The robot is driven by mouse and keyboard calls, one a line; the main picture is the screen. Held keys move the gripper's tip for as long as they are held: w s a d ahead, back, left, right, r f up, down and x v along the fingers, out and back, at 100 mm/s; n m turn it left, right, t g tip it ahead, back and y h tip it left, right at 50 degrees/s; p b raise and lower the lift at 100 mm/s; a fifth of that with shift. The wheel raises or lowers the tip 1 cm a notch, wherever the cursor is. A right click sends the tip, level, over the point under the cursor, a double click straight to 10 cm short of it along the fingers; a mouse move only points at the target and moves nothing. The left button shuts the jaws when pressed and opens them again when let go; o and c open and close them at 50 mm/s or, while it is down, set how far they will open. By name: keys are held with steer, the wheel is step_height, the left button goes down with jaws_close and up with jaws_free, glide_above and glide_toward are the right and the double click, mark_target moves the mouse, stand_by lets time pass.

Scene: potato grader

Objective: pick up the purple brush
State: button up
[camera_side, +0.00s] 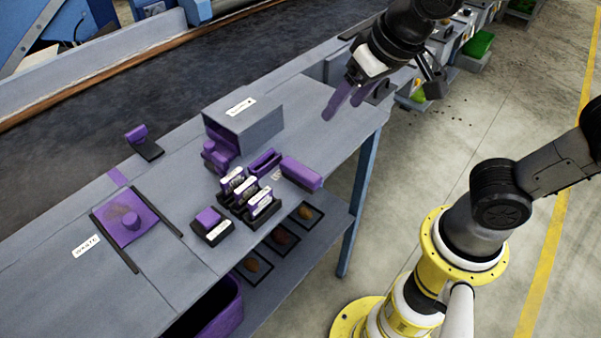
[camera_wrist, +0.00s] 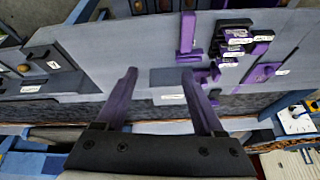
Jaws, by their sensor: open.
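Several purple items lie on the grey bench, and I cannot tell for sure which is the brush. A long purple block (camera_side: 302,172), the likeliest purple brush, lies at the bench's front edge beside the labelled holders. A long purple piece in the wrist view (camera_wrist: 187,32), seemingly the same one, lies beyond my fingers, up and right. Its bristles cannot be made out. My gripper (camera_side: 343,101) has purple fingers and hangs above the bench's right end, apart from the block. In the wrist view my gripper (camera_wrist: 163,72) is open with nothing between its fingers.
A grey box (camera_side: 248,124) stands behind the block, with a purple object (camera_side: 215,155) at its open side. Labelled black-and-purple holders (camera_side: 246,195) stand left of the block. A purple plate with a knob (camera_side: 127,223) lies further left. The bench's right end is largely clear.

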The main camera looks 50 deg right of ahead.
steer(key=a+f+n, duration=0.2)
steer(key=a, duration=0.3)
glide_toward(301, 169)
steer(key=shift+g, duration=0.4)
steer(key=x, duration=0.5)
steer(key=shift+w+d+r, duration=0.1)
steer(key=shift+w+d, duration=0.2)
steer(key=shift+a+x, duration=0.15)
steer(key=shift+x, duration=1.1)
steer(key=shift+a+x, duration=0.15)
steer(key=shift+x, duration=1.15)
steer(key=shift+w+f, duration=0.1)
steer(key=shift+f, duration=0.1)
jaws_close()
